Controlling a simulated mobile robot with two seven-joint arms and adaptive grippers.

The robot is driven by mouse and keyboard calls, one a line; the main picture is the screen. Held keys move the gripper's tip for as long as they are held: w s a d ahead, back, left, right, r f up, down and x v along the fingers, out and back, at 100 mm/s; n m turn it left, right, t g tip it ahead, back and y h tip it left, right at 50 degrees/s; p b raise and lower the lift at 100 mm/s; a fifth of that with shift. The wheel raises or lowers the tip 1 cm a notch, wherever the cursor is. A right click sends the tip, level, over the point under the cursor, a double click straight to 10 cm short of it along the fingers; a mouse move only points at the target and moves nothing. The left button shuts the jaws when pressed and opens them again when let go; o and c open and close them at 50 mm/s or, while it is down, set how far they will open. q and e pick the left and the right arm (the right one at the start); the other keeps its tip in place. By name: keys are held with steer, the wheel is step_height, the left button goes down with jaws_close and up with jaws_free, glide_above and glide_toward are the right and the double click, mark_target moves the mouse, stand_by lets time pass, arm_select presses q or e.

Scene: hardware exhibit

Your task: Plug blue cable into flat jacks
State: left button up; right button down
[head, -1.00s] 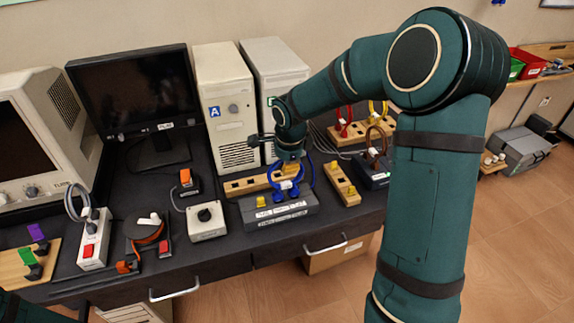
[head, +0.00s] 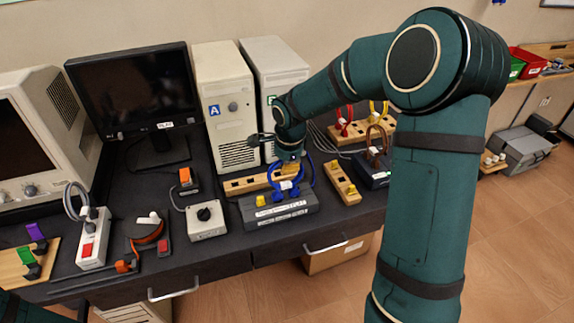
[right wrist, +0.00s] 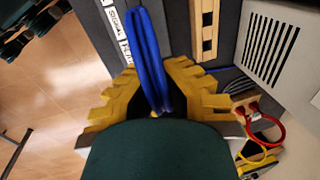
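The blue cable (head: 285,188) forms a loop over the labelled grey box (head: 285,217). Its lower end is at the top of the box, but I cannot tell whether its plugs are seated. The cable also shows between my yellow fingers in the right wrist view (right wrist: 148,50). My right gripper (head: 290,170) points down over the grey box, at the cable. In the right wrist view its fingers (right wrist: 157,92) stand either side of the cable; their grip on it is unclear. A yellow part (head: 261,200) sits on the box's left end. My left gripper is out of view.
Wooden socket blocks lie behind (head: 245,185) and right (head: 343,184) of the box. A white knob box (head: 206,220) stands left. Red and yellow cables (head: 345,122) and a dark blue box (head: 372,172) are at right. Computer towers (head: 225,105) stand behind.

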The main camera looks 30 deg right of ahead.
steer(key=shift+f, duration=0.15)
stand_by(0.5)
steer(key=shift+c, duration=1.6)
jaws_free()
step_height(320, 180, up, 7)
steer(key=s+p, duration=0.1)
steer(key=p, duration=0.3)
steer(key=shift+s+a+r, duration=0.15)
steer(key=shift+a+r, duration=0.05)
